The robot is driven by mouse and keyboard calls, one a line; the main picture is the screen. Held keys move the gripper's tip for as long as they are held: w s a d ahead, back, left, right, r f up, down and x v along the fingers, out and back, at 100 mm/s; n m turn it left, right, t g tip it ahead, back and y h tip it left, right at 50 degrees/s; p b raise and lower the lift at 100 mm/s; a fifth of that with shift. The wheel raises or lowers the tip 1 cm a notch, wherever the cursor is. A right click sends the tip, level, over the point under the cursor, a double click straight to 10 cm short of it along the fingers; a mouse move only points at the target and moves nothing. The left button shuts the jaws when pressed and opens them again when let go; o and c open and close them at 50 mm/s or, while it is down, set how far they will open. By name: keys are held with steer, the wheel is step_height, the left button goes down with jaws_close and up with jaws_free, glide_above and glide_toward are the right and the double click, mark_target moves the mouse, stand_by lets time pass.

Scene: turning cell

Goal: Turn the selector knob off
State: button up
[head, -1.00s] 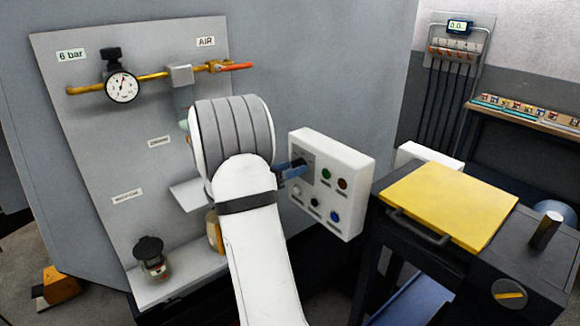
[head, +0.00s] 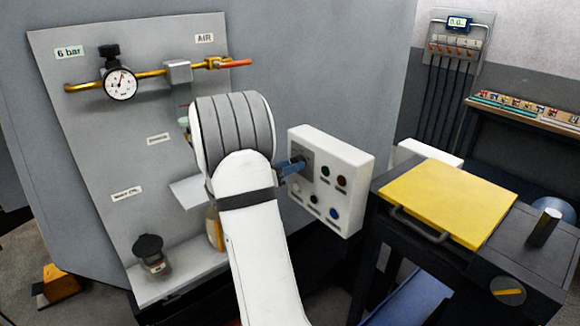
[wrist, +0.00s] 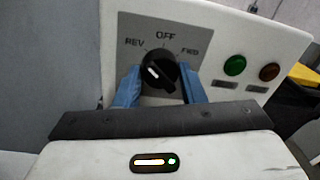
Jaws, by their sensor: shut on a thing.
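The selector knob (wrist: 160,72) is a black round knob on a grey plate (wrist: 133,24) marked REV, OFF and FWD. Its white mark and raised grip tilt to the upper left, seemingly towards REV rather than OFF. My gripper (wrist: 161,84) has its blue fingers on the left and right sides of the knob, shut on it. In the head view my gripper (head: 292,167) reaches the upper left of the white control box (head: 352,165), and the knob is mostly hidden behind the fingers.
Green (wrist: 235,65) and red (wrist: 269,72) buttons sit right of the knob. Several more buttons are lower on the box. A panel with a pressure gauge (head: 120,84) stands at the left. A black cart with a yellow top (head: 447,202) stands close at the right.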

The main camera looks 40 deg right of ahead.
steer(key=m+b, duration=0.9)
steer(key=b, duration=0.5)
steer(key=shift+s+r+y, duration=0.1)
steer(key=shift+r+y, duration=0.05)
steer(key=shift+y, duration=0.15)
steer(key=shift+r+m, duration=0.1)
steer(key=shift+m, duration=0.3)
steer(key=o, duration=0.9)
steer(key=shift+d, duration=0.1)
steer(key=shift+c, duration=0.2)
steer(key=shift+o, duration=0.6)
steer(key=w+a+b, duration=0.1)
steer(key=a, duration=0.6)
steer(key=shift+w+a, duration=0.15)
steer(key=shift+a, duration=0.25)
